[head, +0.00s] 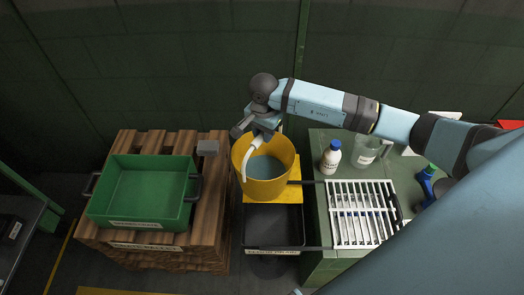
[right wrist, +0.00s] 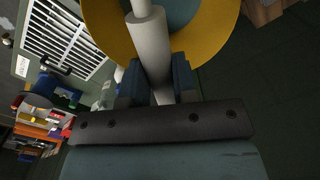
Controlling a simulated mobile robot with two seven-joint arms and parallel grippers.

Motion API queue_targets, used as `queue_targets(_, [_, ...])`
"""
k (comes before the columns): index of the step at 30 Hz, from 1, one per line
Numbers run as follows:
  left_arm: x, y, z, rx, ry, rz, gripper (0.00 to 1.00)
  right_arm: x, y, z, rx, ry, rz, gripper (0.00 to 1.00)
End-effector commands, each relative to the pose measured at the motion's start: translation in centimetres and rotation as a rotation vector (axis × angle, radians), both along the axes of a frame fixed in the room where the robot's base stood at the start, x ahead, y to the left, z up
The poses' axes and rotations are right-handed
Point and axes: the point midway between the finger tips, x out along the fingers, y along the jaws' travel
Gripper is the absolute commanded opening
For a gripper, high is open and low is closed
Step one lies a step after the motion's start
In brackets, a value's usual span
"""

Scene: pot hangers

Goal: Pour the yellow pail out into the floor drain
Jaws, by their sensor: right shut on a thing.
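The yellow pail (head: 289,172) is upright, with blue-grey liquid inside and a white handle. My right gripper (head: 257,128) is above its far rim, shut on the white handle. The right wrist view shows the fingers (right wrist: 157,82) on either side of the white handle bar (right wrist: 150,50), with the pail (right wrist: 105,25) beyond. A black open basin (head: 273,225) stands just in front of the pail; its front label looks like it reads floor drain. A yellow ledge (head: 291,192) is under or behind the pail; I cannot tell whether they touch. My left gripper is out of view.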

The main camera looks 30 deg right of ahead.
Motion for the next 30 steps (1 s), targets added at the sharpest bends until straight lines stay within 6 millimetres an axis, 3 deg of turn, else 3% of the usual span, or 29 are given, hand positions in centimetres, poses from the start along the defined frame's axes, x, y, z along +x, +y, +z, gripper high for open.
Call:
queue_targets(6, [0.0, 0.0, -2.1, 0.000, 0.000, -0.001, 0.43, 2.7, -3.6, -0.6, 0.003, -0.002, -0.447, 0.00])
queue_targets(15, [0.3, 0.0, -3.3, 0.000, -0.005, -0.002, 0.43, 4.2, -7.8, -1.2, 0.001, -0.002, -0.901, 0.00])
queue_targets(21, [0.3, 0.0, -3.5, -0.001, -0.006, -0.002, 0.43, 4.4, -8.8, -1.3, 0.002, -0.003, -1.014, 0.00])
queue_targets(30, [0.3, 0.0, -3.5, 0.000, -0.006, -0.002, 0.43, 4.4, -8.9, -1.3, 0.002, -0.003, -1.024, 0.00])
